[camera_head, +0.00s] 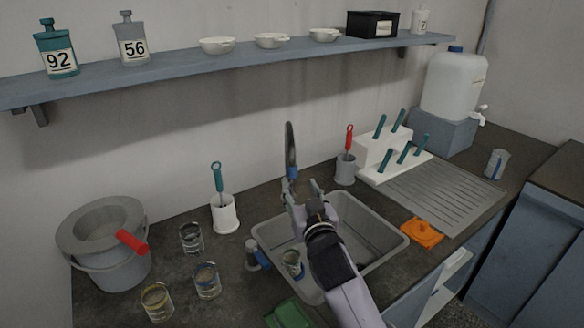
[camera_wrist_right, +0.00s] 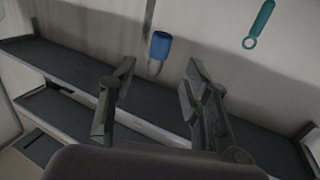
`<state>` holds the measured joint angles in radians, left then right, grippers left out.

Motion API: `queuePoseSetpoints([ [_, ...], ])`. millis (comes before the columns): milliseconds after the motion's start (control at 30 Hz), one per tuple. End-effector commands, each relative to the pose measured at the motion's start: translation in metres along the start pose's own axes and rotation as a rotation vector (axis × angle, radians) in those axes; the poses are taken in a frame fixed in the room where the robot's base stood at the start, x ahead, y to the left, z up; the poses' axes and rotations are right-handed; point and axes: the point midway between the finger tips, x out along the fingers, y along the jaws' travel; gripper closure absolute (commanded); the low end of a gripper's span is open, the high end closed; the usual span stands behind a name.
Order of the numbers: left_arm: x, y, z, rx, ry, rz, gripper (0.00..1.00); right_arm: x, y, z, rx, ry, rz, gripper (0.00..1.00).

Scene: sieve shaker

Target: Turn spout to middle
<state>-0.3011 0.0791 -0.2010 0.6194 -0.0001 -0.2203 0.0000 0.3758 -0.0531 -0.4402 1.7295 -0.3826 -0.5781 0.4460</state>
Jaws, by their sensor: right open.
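The tap's spout (camera_head: 290,145) is a dark grey arched tube behind the sink, with a blue tip (camera_head: 293,172) pointing down. It stands near the back edge, about mid-width of the sink (camera_head: 385,223). My right gripper (camera_head: 301,189) is open and empty, its fingers just in front of and below the blue tip in the head view. In the right wrist view, the blue tip (camera_wrist_right: 160,45) shows beyond and between the open fingers (camera_wrist_right: 157,90), with no contact visible. The tap's base is partly hidden by my gripper. My left gripper is not in view.
A white holder with a teal brush (camera_head: 222,212) stands left of the sink, and a grey holder with a red brush (camera_head: 345,168) right of it. Glass beakers (camera_head: 207,280) and a bucket (camera_head: 108,268) are at left. An orange cloth (camera_head: 422,232) lies at right.

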Motion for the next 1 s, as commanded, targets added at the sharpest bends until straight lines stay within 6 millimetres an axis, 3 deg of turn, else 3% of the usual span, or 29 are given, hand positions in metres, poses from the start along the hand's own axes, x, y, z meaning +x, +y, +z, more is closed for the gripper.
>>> queuePoseSetpoints([
  [200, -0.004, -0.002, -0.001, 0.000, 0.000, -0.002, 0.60, 0.041, 0.000, -0.001, -0.002, -0.001, 0.000, 0.56],
  [500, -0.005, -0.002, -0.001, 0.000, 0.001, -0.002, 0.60, 0.081, 0.000, 0.000, -0.001, -0.001, 0.002, 0.56],
  [1000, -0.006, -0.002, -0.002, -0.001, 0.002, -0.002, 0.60, 0.093, 0.000, 0.001, 0.000, -0.001, 0.001, 0.56],
])
